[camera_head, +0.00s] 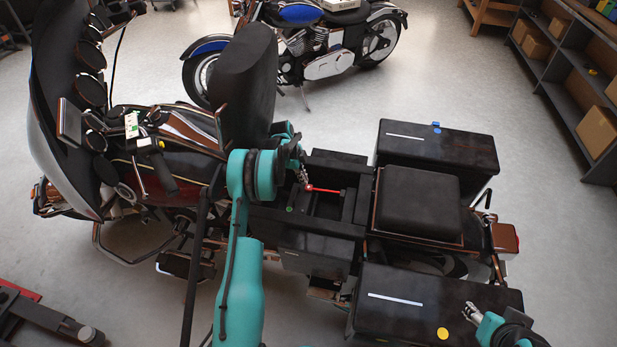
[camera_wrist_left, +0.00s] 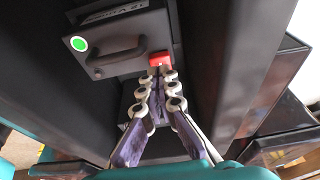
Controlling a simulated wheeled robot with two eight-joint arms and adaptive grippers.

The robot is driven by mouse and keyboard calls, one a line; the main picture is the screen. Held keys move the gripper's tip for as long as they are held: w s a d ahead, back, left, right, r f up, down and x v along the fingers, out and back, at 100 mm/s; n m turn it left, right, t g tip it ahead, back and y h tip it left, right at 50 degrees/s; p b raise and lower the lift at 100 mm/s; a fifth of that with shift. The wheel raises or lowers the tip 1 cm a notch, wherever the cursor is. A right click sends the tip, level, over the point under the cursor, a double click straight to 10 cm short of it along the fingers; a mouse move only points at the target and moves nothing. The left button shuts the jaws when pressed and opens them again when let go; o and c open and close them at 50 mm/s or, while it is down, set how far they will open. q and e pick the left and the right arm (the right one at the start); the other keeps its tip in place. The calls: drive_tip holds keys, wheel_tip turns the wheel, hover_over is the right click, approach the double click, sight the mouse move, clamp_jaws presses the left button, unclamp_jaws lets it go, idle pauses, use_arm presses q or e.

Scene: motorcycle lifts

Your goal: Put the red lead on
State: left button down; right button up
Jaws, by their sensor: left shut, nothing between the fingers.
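The red lead (camera_head: 326,190) lies across the open bay in the middle of the motorcycle, a thin red strip with a thicker end near my left gripper. My left gripper (camera_head: 304,181) reaches down into the bay from the left. In the left wrist view its fingers (camera_wrist_left: 165,76) are shut and empty, with the tips just below a red block (camera_wrist_left: 160,59). Whether they touch it I cannot tell. The block sits at the corner of a dark battery (camera_wrist_left: 108,38) with a handle and green dot. My right gripper (camera_head: 470,311) is over the near saddlebag; its jaw state is unclear.
The black seat (camera_head: 418,203) is right of the bay. The near saddlebag (camera_head: 420,300) and far saddlebag (camera_head: 440,148) flank it. Dark walls bound the bay closely in the wrist view. A second motorcycle (camera_head: 330,66) and shelves (camera_head: 565,60) stand behind, with bare floor between.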

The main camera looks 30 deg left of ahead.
use_arm(q)
drive_tip(key=shift+a+f, duration=0.3)
drive_tip(key=shift+f, duration=0.55)
drive_tip(key=shift+w+d, duration=0.1)
drive_tip(key=shift+d, duration=0.05)
drive_tip(key=shift+w+d+f, duration=0.15)
drive_tip(key=shift+w+d, duration=0.05)
drive_tip(key=shift+d, duration=0.4)
wheel_tip(320, 180, up, 10)
drive_tip(key=s+d+r+n+t+y, duration=0.1)
drive_tip(key=s+d+r+n, duration=0.3)
drive_tip(key=d+r, duration=0.45)
drive_tip(key=s+d+r+n+t+y, duration=0.1)
drive_tip(key=s+d+r+n, duration=0.2)
drive_tip(key=s+d+r, duration=0.55)
drive_tip(key=s+d+n+t, duration=0.1)
drive_tip(key=s+d+n, duration=0.2)
drive_tip(key=s, duration=0.7)
drive_tip(key=s+d+n+t, duration=0.2)
drive_tip(key=s+d+n, duration=0.2)
drive_tip(key=s, duration=0.7)
drive_tip(key=shift+d+n, duration=0.3)
drive_tip(key=shift+d, duration=0.85)
